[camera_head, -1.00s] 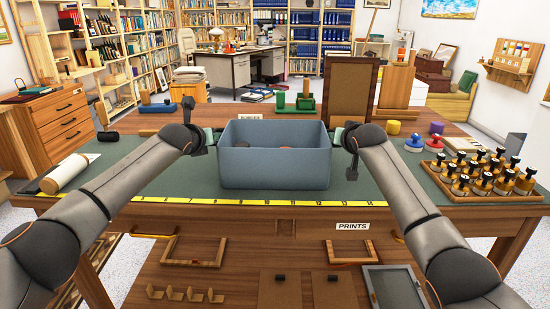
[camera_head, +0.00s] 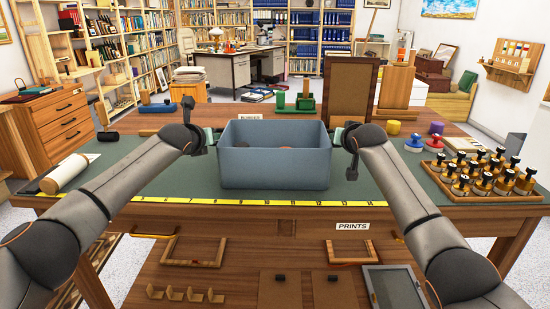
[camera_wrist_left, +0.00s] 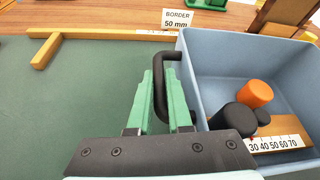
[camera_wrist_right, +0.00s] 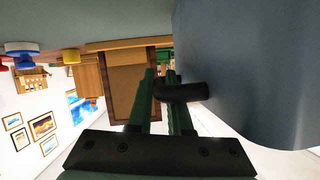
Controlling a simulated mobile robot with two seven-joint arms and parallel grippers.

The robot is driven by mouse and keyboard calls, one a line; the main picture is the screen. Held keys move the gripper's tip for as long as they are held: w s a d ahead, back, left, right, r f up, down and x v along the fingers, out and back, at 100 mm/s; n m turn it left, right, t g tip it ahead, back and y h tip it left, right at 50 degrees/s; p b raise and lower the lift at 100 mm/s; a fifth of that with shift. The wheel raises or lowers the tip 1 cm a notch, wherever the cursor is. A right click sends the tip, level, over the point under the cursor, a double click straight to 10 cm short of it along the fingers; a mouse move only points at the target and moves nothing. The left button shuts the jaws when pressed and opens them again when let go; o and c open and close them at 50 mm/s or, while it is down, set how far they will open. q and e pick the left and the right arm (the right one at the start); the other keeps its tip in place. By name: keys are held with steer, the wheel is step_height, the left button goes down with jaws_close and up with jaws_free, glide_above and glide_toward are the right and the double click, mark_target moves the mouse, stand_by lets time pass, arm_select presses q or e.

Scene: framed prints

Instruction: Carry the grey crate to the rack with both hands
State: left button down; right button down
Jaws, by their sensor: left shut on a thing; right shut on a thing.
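The blue-grey open crate (camera_head: 274,168) is upright over the green mat at the middle of the bench; I cannot tell whether its base touches the mat. In the left wrist view the crate (camera_wrist_left: 225,80) holds an orange knob (camera_wrist_left: 255,94), black round pieces (camera_wrist_left: 233,118) and a wooden piece with a scale. My left gripper (camera_wrist_left: 159,78) is shut on the black handle (camera_wrist_left: 174,56) on the crate's left side. My right gripper (camera_wrist_right: 160,78) is shut on the dark handle (camera_wrist_right: 185,92) on its right side. No rack is clearly identifiable; open wooden shelving (camera_head: 104,49) stands at the back left.
A tray of several bottles (camera_head: 480,174) stands right of the crate. A white roll (camera_head: 66,172) lies at the left. An upright brown frame (camera_head: 350,91) and green stand (camera_head: 305,100) are behind. A yellow ruler (camera_head: 255,201) runs along the front edge.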

steer(key=shift+f, duration=0.1)
stand_by(0.7)
arm_select(q)
steer(key=shift+r, duration=0.25)
arm_select(e)
steer(key=shift+r, duration=0.35)
arm_select(q)
steer(key=shift+r, duration=0.1)
arm_select(e)
steer(key=shift+w+r, duration=0.1)
